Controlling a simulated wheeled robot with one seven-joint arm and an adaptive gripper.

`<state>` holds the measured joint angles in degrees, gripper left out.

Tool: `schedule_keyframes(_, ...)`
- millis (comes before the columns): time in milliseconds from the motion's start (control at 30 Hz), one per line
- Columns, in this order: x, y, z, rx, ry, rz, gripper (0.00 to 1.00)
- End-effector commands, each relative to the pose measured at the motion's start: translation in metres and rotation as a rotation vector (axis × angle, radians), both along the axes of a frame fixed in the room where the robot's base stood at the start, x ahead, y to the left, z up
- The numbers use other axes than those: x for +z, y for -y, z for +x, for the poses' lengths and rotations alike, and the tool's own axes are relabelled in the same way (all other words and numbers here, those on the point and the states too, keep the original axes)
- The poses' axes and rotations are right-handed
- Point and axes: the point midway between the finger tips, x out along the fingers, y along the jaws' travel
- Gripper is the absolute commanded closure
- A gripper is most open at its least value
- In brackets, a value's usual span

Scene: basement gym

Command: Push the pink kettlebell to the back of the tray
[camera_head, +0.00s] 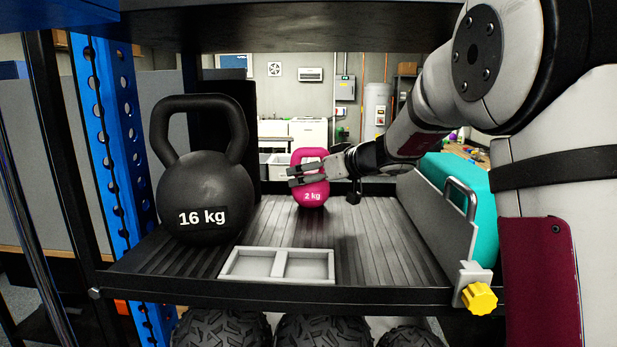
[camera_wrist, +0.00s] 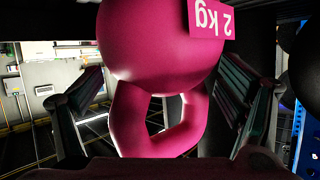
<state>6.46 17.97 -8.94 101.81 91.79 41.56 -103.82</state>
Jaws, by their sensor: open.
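The pink 2 kg kettlebell (camera_head: 313,196) stands upright on the ribbed shelf tray (camera_head: 366,240), toward its far part. My gripper (camera_head: 293,176) reaches in from the right, level with the kettlebell's upper part, and hides some of it. In the wrist view the kettlebell (camera_wrist: 155,50) appears upside down, with its handle between the two spread fingers of my gripper (camera_wrist: 165,100). Dark gaps show on both sides of the handle, so the fingers are open. I cannot tell whether a finger touches the kettlebell.
A black 16 kg kettlebell (camera_head: 202,190) stands on the left. A small grey two-part tray (camera_head: 279,265) lies at the front. A grey upright plate (camera_head: 428,220) with a teal object (camera_head: 462,180) bounds the right. An upper shelf (camera_head: 290,27) hangs above. Ribbed surface right of the pink kettlebell is clear.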

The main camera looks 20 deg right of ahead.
Motion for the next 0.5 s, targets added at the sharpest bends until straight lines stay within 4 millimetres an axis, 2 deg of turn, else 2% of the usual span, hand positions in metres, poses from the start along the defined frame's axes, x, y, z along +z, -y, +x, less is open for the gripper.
schedule_keyframes(300,0.025,0.031,-0.052,-0.005,0.0,0.0,0.12)
schedule_keyframes(500,0.035,0.044,-0.075,-0.003,-0.002,0.0,0.12)
